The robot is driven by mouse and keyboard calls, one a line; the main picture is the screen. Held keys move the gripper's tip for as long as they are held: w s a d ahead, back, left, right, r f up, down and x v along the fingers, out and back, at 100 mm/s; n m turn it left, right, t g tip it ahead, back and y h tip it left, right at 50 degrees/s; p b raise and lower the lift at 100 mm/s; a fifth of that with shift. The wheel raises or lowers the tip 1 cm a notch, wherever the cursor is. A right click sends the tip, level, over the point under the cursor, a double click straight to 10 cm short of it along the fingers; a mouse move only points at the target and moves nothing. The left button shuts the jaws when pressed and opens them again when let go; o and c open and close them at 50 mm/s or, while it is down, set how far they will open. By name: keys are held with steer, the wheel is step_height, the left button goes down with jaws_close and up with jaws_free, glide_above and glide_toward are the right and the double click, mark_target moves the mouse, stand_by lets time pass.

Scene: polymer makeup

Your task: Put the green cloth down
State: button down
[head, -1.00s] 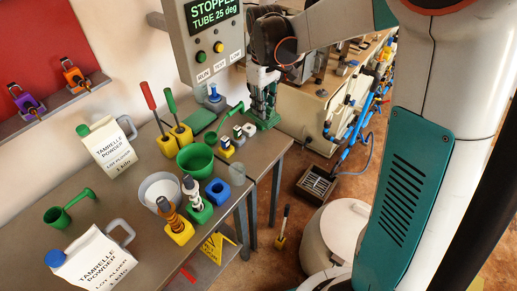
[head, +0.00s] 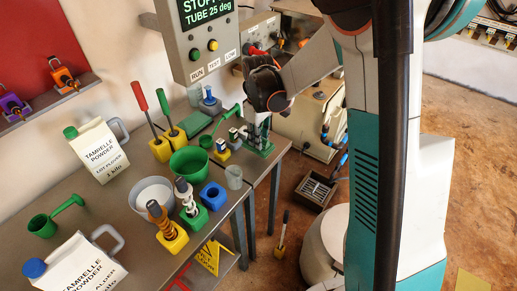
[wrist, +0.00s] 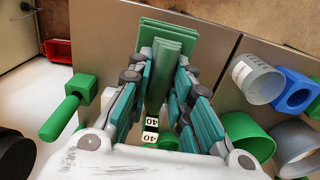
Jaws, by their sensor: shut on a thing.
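The green cloth (wrist: 167,42) is a thick folded stack in the wrist view, held between the teal finger pads of my gripper (wrist: 160,82). In the head view my gripper (head: 256,132) points down over the far right end of the bench, with green cloth (head: 265,150) at its fingertips. The cloth is close above or touching the bench top; I cannot tell which. The fingers hide part of it.
The grey bench (head: 105,215) ends just right of the gripper. A green flat pad (head: 198,124) lies behind.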

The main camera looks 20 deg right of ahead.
steer(key=shift+f+b, duration=0.65)
steer(key=shift+f, duration=1.45)
steer(key=shift+f, duration=0.2)
steer(key=c, duration=1.5)
jaws_free()
steer(key=shift+o, duration=0.2)
steer(key=shift+r, duration=0.15)
